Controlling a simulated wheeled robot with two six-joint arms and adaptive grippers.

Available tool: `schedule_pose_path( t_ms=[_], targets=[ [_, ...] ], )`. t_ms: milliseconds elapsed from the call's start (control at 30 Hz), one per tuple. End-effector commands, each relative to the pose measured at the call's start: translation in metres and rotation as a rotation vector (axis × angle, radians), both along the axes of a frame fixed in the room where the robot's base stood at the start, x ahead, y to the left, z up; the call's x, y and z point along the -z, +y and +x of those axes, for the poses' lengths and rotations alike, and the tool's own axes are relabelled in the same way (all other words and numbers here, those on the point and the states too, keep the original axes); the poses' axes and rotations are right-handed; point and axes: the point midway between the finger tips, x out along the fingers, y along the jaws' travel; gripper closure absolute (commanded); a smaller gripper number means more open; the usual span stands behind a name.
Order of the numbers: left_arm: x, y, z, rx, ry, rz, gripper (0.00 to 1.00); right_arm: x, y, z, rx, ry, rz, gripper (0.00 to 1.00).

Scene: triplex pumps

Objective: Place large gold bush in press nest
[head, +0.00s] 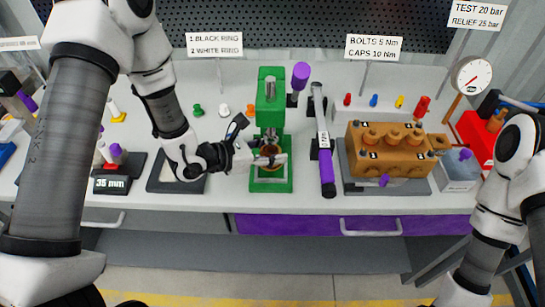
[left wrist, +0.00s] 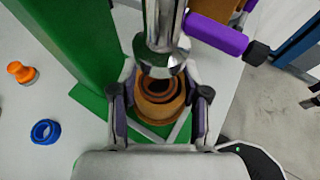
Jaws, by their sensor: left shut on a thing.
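The green press (head: 270,100) stands at the middle of the bench, with its purple-gripped lever (head: 300,76) at its right. My left gripper (head: 272,160) reaches into the press from the left. It is shut on the large gold bush (left wrist: 158,108), a ring with a dark stepped bore, low over the green base (head: 270,186). The bush sits between the fingers, right below the chrome ram (left wrist: 160,35), which hides its far edge. The nest is hidden, so I cannot tell whether the bush is seated. My right gripper is out of the head view.
A torque wrench (head: 325,150) lies right of the press, near the brown pump block (head: 385,150). A blue ring (left wrist: 45,131) and an orange part (left wrist: 22,72) lie left of the press in the left wrist view. A dark pad (head: 165,180) lies below my left arm.

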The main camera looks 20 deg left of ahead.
Motion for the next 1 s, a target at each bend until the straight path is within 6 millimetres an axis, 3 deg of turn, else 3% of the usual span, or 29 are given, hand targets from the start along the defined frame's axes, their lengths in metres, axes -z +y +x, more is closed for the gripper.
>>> schedule_pose_path(
  t_ms=[333,700,733,800,1000],
  targets=[
    [0.033,-0.002,0.003,0.001,0.001,-0.001,0.95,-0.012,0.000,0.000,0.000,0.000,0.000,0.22],
    [0.040,-0.002,0.003,0.000,-0.001,0.000,0.95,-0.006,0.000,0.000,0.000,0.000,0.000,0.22],
    [0.039,-0.002,0.003,0.000,-0.001,0.000,0.47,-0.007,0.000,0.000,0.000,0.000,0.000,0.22],
    [0.038,-0.001,0.003,0.000,-0.001,0.000,0.29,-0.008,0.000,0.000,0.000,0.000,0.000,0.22],
    [0.038,-0.001,0.003,0.000,-0.001,0.001,0.29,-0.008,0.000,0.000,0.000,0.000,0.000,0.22]
  ],
)
